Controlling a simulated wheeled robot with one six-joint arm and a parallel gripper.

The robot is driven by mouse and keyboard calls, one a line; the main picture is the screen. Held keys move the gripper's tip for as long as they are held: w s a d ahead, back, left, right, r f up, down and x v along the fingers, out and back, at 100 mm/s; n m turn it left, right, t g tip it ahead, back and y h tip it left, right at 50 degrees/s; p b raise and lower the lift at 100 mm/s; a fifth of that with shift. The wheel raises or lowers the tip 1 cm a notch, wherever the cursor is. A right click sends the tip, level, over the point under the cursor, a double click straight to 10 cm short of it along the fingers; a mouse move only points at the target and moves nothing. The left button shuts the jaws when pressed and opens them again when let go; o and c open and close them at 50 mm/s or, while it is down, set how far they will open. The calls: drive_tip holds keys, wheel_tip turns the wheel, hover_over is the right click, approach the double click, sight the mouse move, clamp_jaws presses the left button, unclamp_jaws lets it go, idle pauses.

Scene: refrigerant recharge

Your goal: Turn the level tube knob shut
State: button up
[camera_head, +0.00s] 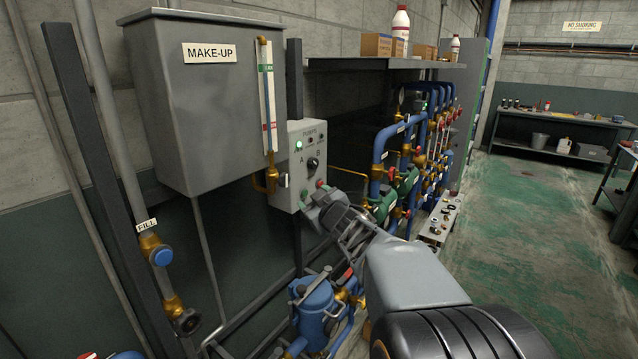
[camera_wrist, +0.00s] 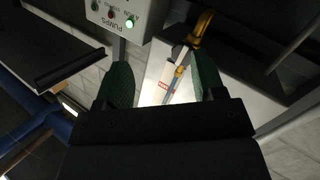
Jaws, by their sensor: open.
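The level tube (camera_head: 267,95) runs upright on the front of the grey MAKE-UP tank (camera_head: 190,120). A brass valve fitting (camera_head: 271,176) is at its bottom, and the knob's setting is too small to tell. In the wrist view the scene is inverted: the level tube (camera_wrist: 178,75) shows between my fingers, with the brass fitting (camera_wrist: 202,28) above it. My gripper (camera_wrist: 161,78) is open and empty, its green fingers apart and not visibly touching anything. In the head view my arm end (camera_head: 325,207) is below and right of the fitting; its fingertips are not clear.
A pump control box (camera_head: 309,165) stands just right of the fitting, close to my arm end. Blue pipes (camera_head: 380,145) with brass valves are farther right. A blue canister (camera_head: 315,310) is below my arm. The green floor (camera_head: 530,230) at right is open.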

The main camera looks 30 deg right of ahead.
sight(286, 180)
drive_tip(key=w+a+n+y, duration=0.1)
drive_tip(key=w+n+y, duration=0.1)
drive_tip(key=y, duration=0.1)
drive_tip(key=w+a+r+n+y, duration=0.1)
drive_tip(key=w+n+y, duration=0.1)
drive_tip(key=w+y, duration=0.1)
drive_tip(key=w+a+r+n+y, duration=0.1)
drive_tip(key=w+n+y, duration=0.2)
drive_tip(key=shift+w+r+p, duration=0.1)
drive_tip(key=shift+r+p, duration=0.05)
drive_tip(key=shift+p, duration=0.25)
drive_tip(key=c, duration=0.9)
drive_tip(key=shift+r, duration=0.1)
